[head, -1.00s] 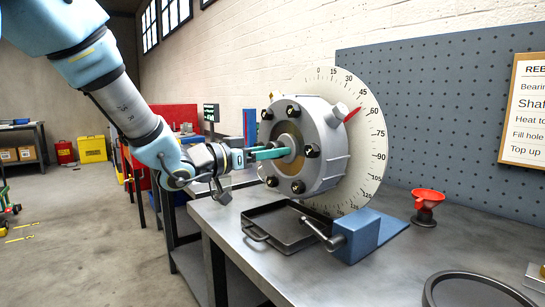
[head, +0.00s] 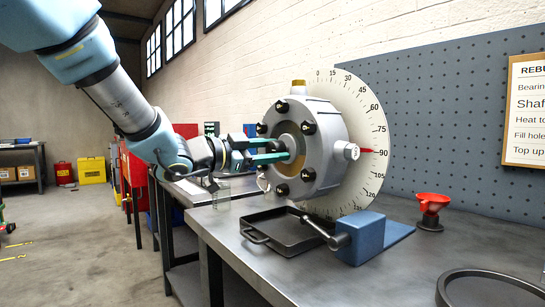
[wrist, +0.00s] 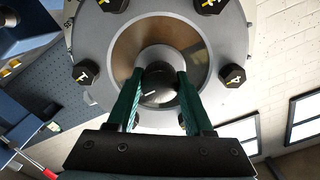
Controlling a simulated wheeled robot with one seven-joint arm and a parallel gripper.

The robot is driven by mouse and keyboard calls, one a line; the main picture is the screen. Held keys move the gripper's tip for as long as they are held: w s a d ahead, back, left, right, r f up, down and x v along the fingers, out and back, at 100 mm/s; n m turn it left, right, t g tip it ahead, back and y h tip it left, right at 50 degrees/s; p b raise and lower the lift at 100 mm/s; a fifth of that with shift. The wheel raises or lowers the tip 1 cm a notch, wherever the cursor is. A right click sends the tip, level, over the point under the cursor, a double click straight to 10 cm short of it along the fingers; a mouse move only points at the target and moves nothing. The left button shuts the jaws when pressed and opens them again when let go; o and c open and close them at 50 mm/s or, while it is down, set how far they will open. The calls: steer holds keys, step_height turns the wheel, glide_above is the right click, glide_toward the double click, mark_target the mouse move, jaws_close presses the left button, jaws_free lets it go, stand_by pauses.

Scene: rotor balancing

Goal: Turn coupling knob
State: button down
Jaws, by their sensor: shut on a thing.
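The grey coupling housing (head: 323,130), ringed with dark bolts, stands on the bench in front of a white degree dial (head: 372,125). Its red pointer (head: 366,150) is close to the 90 mark. The small round coupling knob (wrist: 158,82) is at the centre of the housing face in the wrist view. My gripper (head: 280,151) reaches in from the left with teal fingers. In the wrist view my gripper (wrist: 157,88) has one finger on each side of the knob and is shut on it. The fingers mostly hide the knob in the head view.
A black tray (head: 257,238) lies below the housing. A blue block with a lever handle (head: 360,240) stands to its right. A clear glass jar (head: 221,195) is left of the housing.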

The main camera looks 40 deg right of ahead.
stand_by(0.4)
steer(key=shift+c, duration=1.4)
jaws_free()
steer(key=a, duration=1)
steer(key=shift+w+a, duration=0.3)
steer(key=shift+a, duration=0.1)
